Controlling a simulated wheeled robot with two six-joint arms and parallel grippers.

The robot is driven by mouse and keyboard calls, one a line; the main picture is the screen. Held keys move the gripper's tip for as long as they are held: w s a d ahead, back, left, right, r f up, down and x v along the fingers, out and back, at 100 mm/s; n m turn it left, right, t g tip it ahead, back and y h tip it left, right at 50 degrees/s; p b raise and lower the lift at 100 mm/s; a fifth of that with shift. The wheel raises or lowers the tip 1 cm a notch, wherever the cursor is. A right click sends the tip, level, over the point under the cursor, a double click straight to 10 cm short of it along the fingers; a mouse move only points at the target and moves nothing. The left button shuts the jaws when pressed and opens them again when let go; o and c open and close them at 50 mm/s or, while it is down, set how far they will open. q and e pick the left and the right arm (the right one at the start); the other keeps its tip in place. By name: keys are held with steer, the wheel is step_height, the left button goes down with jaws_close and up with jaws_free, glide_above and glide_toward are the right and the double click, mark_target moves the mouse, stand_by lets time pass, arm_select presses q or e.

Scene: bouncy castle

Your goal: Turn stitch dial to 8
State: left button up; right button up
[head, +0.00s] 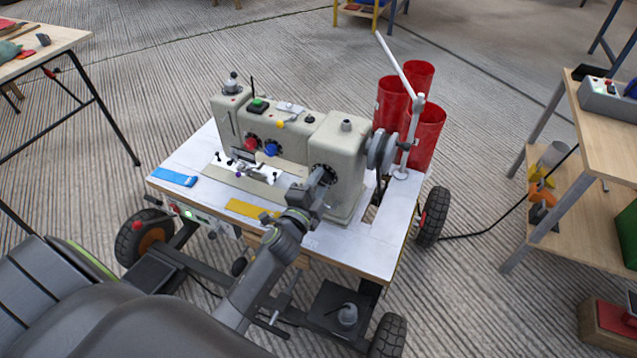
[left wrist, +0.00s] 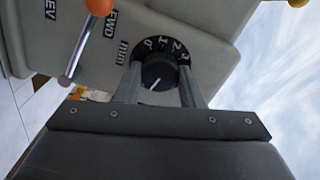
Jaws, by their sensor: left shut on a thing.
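The stitch dial is a black knob on a black numbered disc on the pillar of the cream sewing machine (head: 285,140). The dial (left wrist: 160,70) shows in the left wrist view, with the numbers 0 to 3 readable along its upper rim and a white pointer line on the knob toward the lower left. In the head view the dial (head: 322,171) is partly hidden by my gripper. My left gripper (left wrist: 160,82) is shut on the knob, one finger at each side. It also shows in the head view (head: 318,183). My right gripper is not in view.
A lever with an orange knob (left wrist: 99,6) stands close left of the dial, beside labels FWD and REV. Red and blue knobs (head: 270,149) sit further left. Red cylinders (head: 425,135) and a grey handwheel (head: 377,152) are at right. The machine stands on a wheeled white table (head: 385,240).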

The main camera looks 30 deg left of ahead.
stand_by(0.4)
arm_select(q)
steer(key=o, duration=1)
steer(key=shift+s, duration=0.5)
steer(key=s+d, duration=0.1)
steer(key=s, duration=1.5)
steer(key=shift+s, duration=0.15)
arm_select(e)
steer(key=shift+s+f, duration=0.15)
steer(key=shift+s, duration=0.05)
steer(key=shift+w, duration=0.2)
